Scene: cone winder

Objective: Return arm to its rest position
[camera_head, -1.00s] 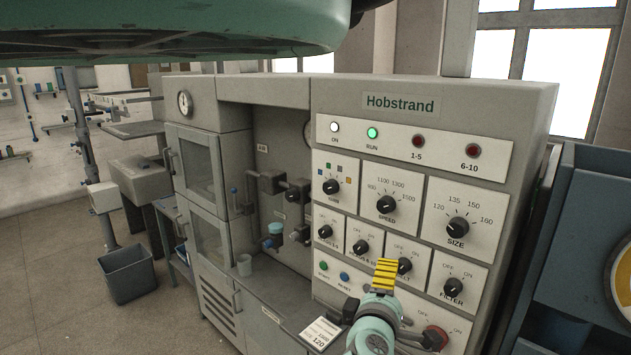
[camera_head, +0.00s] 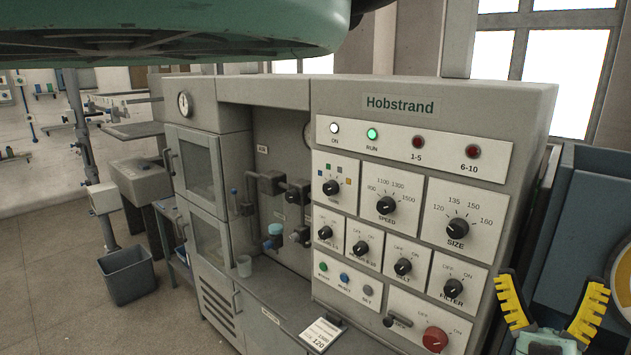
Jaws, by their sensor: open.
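My gripper (camera_head: 546,308) shows at the lower right of the head view, with its two yellow ridged fingers spread wide apart. It is open and nothing is between the fingers. It stands to the right of the Hobstrand machine's control panel (camera_head: 413,147), apart from the red main knob (camera_head: 435,339) as seen in the picture. Most of the arm behind it is out of frame. The machine's RUN lamp (camera_head: 372,133) glows green and the ON lamp (camera_head: 334,127) glows white. The two red lamps look unlit.
A dark blue cabinet (camera_head: 575,235) stands close behind and right of my gripper.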

